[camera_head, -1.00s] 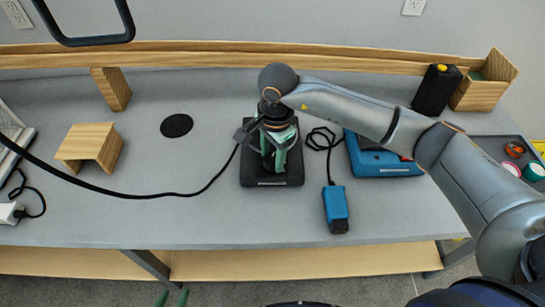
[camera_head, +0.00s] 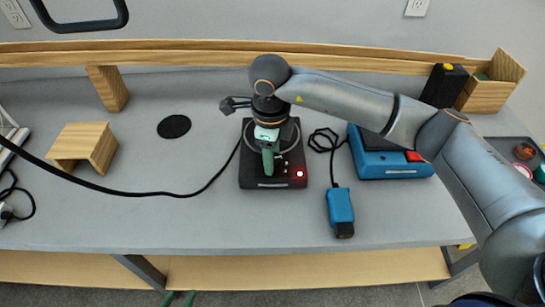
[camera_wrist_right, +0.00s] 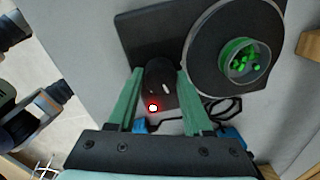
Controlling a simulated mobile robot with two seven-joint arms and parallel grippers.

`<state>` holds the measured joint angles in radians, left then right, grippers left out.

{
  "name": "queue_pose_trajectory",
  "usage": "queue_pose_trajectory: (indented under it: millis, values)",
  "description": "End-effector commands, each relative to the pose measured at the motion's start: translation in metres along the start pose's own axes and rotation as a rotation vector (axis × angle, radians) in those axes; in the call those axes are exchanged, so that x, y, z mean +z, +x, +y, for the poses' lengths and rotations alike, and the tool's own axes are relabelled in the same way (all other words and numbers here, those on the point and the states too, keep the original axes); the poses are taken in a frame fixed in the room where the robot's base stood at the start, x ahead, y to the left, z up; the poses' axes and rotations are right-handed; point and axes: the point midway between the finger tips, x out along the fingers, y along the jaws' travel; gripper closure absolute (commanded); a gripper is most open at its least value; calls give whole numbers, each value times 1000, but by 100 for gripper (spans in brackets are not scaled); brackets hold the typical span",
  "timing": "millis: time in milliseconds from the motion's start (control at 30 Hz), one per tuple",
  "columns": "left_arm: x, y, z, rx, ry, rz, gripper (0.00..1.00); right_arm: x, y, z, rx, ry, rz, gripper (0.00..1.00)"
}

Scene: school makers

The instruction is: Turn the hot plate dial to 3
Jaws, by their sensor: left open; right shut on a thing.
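The black hot plate (camera_head: 257,181) stands on the middle of the bench, and a small red light glows at its front right corner. In the right wrist view its round top (camera_wrist_right: 205,60) carries a dish (camera_wrist_right: 232,72) of green bits. The dark dial (camera_wrist_right: 160,75) sits between the green fingers of my right gripper (camera_wrist_right: 157,71), which is shut on it. A pale mark shows on the dial; no number is readable. In the head view my right gripper (camera_head: 268,160) covers the dial. My left gripper (camera_head: 177,299) is open and empty at the bottom edge, away from the hot plate.
A blue device (camera_head: 390,171) with a red switch stands right of the hot plate. A blue handheld tool (camera_head: 340,207) with a black cord lies in front. A wooden stand (camera_head: 85,142) and black disc (camera_head: 174,126) are left. A black cable crosses the bench.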

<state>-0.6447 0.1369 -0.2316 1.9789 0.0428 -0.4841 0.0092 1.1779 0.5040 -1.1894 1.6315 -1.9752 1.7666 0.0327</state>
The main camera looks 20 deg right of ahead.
Motion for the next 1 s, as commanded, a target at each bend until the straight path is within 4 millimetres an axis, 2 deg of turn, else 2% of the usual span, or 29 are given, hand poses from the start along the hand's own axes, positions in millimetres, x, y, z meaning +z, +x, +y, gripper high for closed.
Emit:
queue_pose_trajectory:
  millis: [300, 600, 1000]
  values:
    - [7, 6, 4, 12, 3, -11, 50, 1, 0, -1, -3, 301, 19, 100]
    - [5, 8, 4, 13, 6, -6, 50, 1, -1, -1, -3, 562, 38, 100]
    - [3, 9, 5, 16, 7, 0, 50, 1, -1, -2, -3, 776, 51, 100]
